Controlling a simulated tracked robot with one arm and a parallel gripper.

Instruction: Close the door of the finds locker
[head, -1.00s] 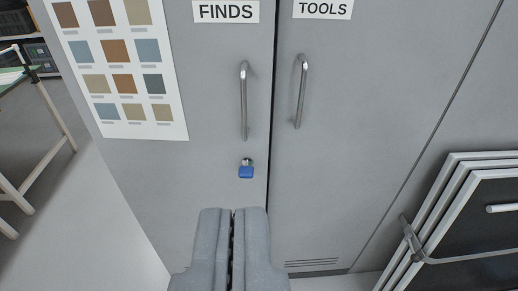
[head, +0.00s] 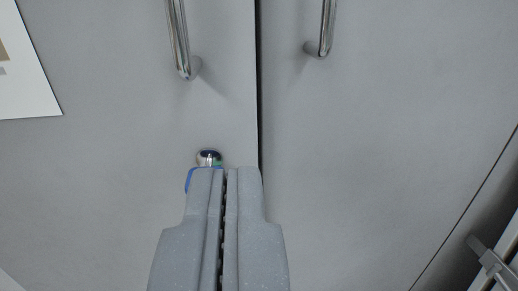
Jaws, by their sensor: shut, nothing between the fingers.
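The grey finds locker door (head: 110,180) fills the left of the view, with its silver bar handle (head: 180,40). Its FINDS label is out of view now. Below the handle is a round metal lock (head: 208,157) with a blue tag (head: 190,178), mostly hidden behind my gripper. The door's right edge lies along the dark narrow gap (head: 259,100) beside the tools door. I cannot tell whether the door is flush. My gripper (head: 231,172) is shut and empty, its tips in front of the finds door just left of the gap. I cannot tell whether they touch it.
The grey tools door (head: 380,150) with its silver handle (head: 325,30) stands at the right. A white chart (head: 25,85) is on the finds door at the left edge. A framed stack with a grey clamp (head: 490,258) is at the lower right corner.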

